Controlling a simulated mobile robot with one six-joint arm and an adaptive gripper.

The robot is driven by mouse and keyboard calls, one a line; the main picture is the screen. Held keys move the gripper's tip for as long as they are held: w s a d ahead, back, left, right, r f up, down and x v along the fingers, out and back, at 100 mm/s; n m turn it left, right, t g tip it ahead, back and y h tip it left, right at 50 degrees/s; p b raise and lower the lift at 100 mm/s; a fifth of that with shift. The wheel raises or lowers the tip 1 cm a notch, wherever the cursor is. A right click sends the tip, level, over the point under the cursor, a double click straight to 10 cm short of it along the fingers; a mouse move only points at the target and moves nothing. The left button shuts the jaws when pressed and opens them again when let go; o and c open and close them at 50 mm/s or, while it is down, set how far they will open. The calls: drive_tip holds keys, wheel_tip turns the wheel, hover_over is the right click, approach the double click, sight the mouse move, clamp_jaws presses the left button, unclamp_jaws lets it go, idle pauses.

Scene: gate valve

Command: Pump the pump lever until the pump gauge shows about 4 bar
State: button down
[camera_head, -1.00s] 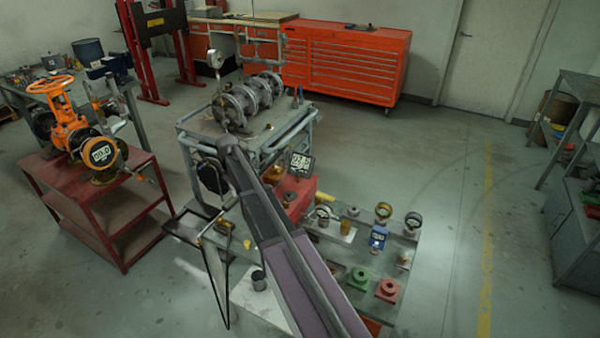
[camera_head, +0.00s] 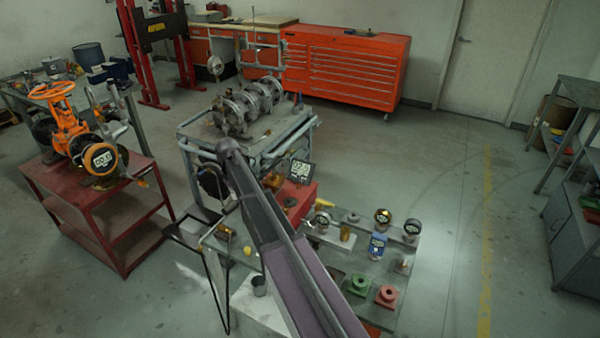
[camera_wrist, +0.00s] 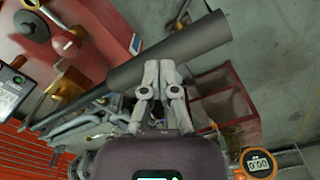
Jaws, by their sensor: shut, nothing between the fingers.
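A thick dark grey lever (camera_wrist: 165,65) crosses the wrist view from the upper right to the lower left, narrowing toward the lower left. My gripper (camera_wrist: 160,68) is shut and empty, its tips at the lever's lower edge. I cannot tell whether they touch it. The red pump body (camera_wrist: 88,25) with brass fittings is at upper left. My arm hides the gripper there.
Several fittings and gauges stand on the bench (camera_head: 335,260) right of my arm.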

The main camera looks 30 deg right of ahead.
drive_tip(key=shift+r+p, duration=3.35)
drive_tip(key=shift+r, duration=0.35)
drive_tip(key=shift+f, duration=0.25)
drive_tip(key=shift+f+b, duration=2.1)
drive_tip(key=shift+b, duration=0.25)
wheel_tip(320, 180, up, 5)
drive_tip(key=p, duration=0.4)
drive_tip(key=shift+f+p, duration=0.15)
drive_tip(key=shift+p, duration=0.2)
wheel_tip(320, 180, up, 5)
drive_tip(key=p, duration=0.5)
